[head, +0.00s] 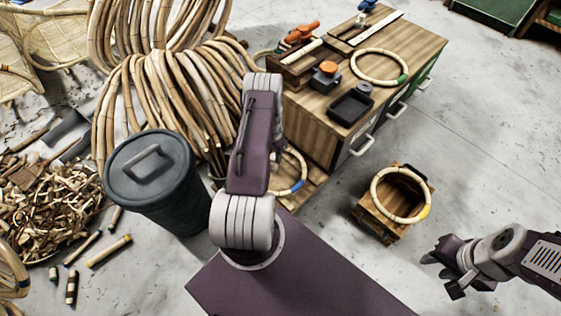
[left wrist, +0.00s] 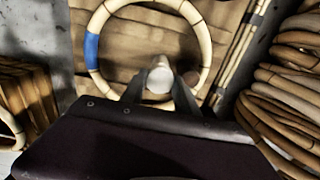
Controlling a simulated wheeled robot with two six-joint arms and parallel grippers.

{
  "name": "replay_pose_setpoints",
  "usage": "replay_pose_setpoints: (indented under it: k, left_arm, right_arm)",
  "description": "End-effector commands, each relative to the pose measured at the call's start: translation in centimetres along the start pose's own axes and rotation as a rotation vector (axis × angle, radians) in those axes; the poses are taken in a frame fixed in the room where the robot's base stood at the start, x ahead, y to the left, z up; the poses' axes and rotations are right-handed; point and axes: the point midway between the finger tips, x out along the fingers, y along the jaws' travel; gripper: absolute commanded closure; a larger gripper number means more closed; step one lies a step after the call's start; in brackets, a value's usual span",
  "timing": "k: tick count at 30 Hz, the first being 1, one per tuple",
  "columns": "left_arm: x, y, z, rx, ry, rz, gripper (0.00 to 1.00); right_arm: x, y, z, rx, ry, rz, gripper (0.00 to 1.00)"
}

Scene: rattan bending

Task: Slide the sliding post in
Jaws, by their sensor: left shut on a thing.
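In the left wrist view, my left gripper (left wrist: 160,82) is shut on a pale, round-ended post (left wrist: 159,80), seen nearly end-on; I take it for the sliding post. The post stands inside the near part of a rattan ring with a blue band (left wrist: 91,47), over a wooden board (left wrist: 122,50). In the head view, this blue-banded ring (head: 298,185) shows partly beside my left arm, low by the workbench; that arm hides the left gripper and the post there. My right gripper (head: 440,275) is open and empty over the floor at the lower right.
The wooden workbench (head: 425,45) holds a green-banded ring (head: 403,79), a black tray (head: 350,107) and orange-handled tools. A wooden crate (head: 372,218) carries a yellow-banded ring (head: 424,212). A lidded dark bin (head: 165,190) and bundled rattan (head: 170,90) stand left. Floor around the crate is clear.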

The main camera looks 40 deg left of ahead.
Motion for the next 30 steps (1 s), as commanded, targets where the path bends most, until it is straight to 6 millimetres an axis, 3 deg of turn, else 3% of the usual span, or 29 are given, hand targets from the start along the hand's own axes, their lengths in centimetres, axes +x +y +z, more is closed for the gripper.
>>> replay_pose_setpoints:
  k: [8,9,11,20,30]
  left_arm:
    - [-0.1,-0.6,-0.1,0.002,0.007,-0.010,1.00]
    - [-0.2,-0.6,-0.1,0.001,0.007,-0.011,0.53]
    - [-0.2,-0.6,-0.1,0.001,0.007,-0.010,0.42]
    - [-0.4,-0.4,-0.1,0.001,0.005,-0.007,0.42]
    - [-7.6,-0.5,0.0,0.000,0.006,-0.008,0.42]
  right_arm:
    - [0.0,0.0,0.0,0.000,0.000,0.000,0.64]
    - [0.0,0.0,0.0,0.000,0.000,0.000,0.64]
    - [0.0,0.0,0.0,0.000,0.000,0.000,0.64]
    - [-0.2,0.0,0.0,0.000,0.000,0.000,0.64]
    - [-4.8,-0.1,-0.5,0.000,0.000,0.000,0.64]
